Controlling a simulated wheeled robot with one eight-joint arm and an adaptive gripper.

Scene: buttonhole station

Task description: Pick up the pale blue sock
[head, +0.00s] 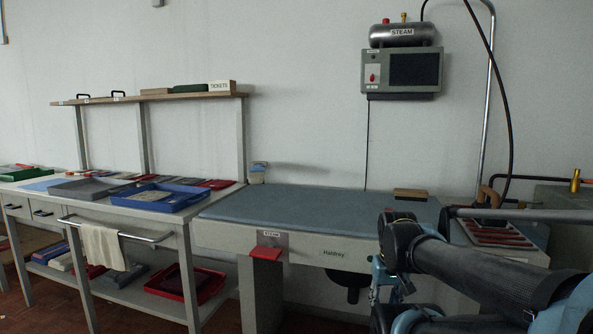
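I cannot make out a pale blue sock for certain. A flat pale blue patch (42,185) lies on the left worktable, left of the grey tray; it is too small to tell whether it is a sock, a cloth or a mat. My arm reaches in from the right edge, in front of the pressing table, and its dark and blue links bend downward near the picture's bottom. I can make out no gripper fingers there.
The worktable holds a grey tray (76,190) and a blue tray (190,199). A cream cloth (101,245) hangs on its front rail. The blue-grey pressing board (300,208) is mostly clear. A red tray (171,288) sits on the lower shelf.

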